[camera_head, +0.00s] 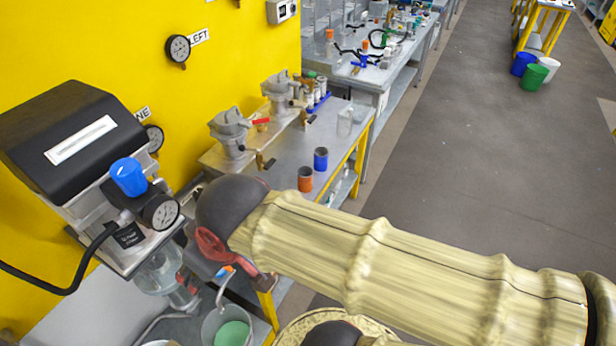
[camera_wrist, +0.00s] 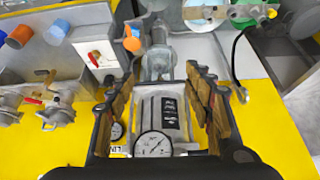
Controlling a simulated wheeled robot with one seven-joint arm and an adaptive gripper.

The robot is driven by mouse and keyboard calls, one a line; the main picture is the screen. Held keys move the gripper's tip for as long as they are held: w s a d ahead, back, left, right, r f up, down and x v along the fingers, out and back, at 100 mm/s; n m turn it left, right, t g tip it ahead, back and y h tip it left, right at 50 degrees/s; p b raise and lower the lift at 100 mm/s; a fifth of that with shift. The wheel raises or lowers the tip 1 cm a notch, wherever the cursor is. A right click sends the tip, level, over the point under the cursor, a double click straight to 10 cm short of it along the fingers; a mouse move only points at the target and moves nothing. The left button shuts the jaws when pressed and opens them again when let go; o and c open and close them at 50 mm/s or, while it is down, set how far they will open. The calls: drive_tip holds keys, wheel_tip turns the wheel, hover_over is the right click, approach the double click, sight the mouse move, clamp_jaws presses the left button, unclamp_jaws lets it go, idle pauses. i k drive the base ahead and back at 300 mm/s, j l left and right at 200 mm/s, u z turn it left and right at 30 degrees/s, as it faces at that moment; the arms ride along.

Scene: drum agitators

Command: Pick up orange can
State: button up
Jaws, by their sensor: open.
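The orange can (camera_head: 305,179) stands upright near the front edge of the metal bench, just in front of a blue can (camera_head: 321,158). In the wrist view, an orange round shape (camera_wrist: 20,35) at the upper left seems to be the same can, with the blue one (camera_wrist: 10,44) beside it. My gripper (camera_wrist: 160,78) is open and empty, its two fingers apart over the instrument by the yellow panel. It is well away from the orange can. In the head view my arm hides most of my gripper.
Two grey metal agitators (camera_head: 232,132) and a clear beaker (camera_head: 344,122) stand on the bench. A black machine with a blue knob (camera_head: 128,176) and a gauge (camera_head: 160,211) is at the left. A pail with green liquid (camera_head: 232,333) is below. The grey floor is open at right.

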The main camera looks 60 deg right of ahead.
sight(305, 173)
drive_tip(key=z, duration=1.8)
drive_tip(key=i+z, duration=0.15)
drive_tip(key=z, duration=0.85)
